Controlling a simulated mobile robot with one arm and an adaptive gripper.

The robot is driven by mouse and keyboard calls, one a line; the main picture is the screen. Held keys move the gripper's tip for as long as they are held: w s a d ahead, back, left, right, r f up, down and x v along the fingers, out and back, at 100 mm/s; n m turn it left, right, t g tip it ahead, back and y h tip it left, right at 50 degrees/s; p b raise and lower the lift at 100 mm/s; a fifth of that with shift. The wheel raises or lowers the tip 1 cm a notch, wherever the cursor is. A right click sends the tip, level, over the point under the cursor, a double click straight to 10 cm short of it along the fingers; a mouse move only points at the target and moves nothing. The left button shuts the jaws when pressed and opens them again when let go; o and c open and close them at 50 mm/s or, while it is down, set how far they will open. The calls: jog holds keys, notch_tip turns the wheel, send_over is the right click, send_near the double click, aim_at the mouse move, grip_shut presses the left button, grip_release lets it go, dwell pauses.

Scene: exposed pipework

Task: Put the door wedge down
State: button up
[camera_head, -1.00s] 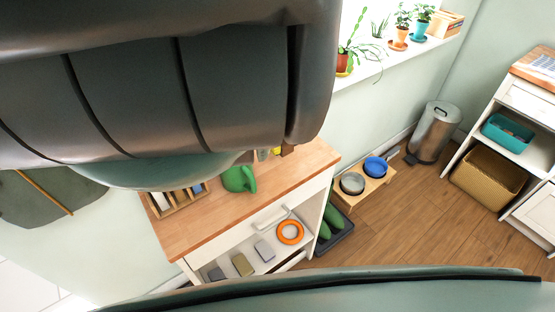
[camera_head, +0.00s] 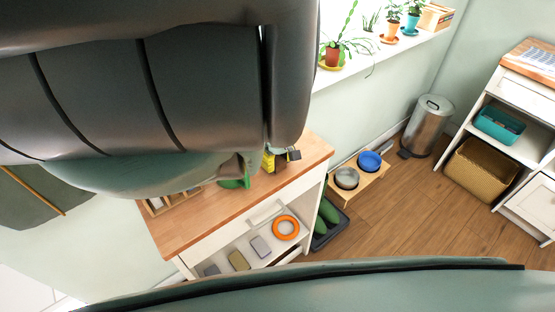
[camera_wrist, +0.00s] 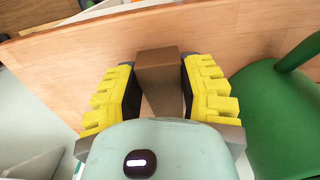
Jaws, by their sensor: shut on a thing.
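My gripper (camera_wrist: 157,90) is shut on the door wedge (camera_wrist: 158,68), a plain brown block standing between its yellow-padded fingers in the wrist view. The wedge is over the wooden top (camera_wrist: 60,70) of the white cabinet; whether it touches the wood I cannot tell. In the head view the yellow of my gripper (camera_head: 274,160) shows over the far right part of the wooden top (camera_head: 215,220). The wedge cannot be made out clearly there, and my arm hides much of that area.
A green watering can (camera_wrist: 275,115) stands close to the right of my gripper in the wrist view, partly hidden in the head view (camera_head: 233,183). A divided wooden box (camera_head: 160,206) sits at the top's left. The front right of the top is clear.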

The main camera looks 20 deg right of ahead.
jog(key=shift+f, duration=0.1)
jog(key=shift+f, duration=0.15)
jog(key=o, duration=1.1)
jog(key=shift+d+r, duration=0.1)
jog(key=shift+r, duration=1.05)
notch_tip(320, 180, up, 10)
jog(key=p, duration=0.2)
jog(key=shift+p, duration=0.4)
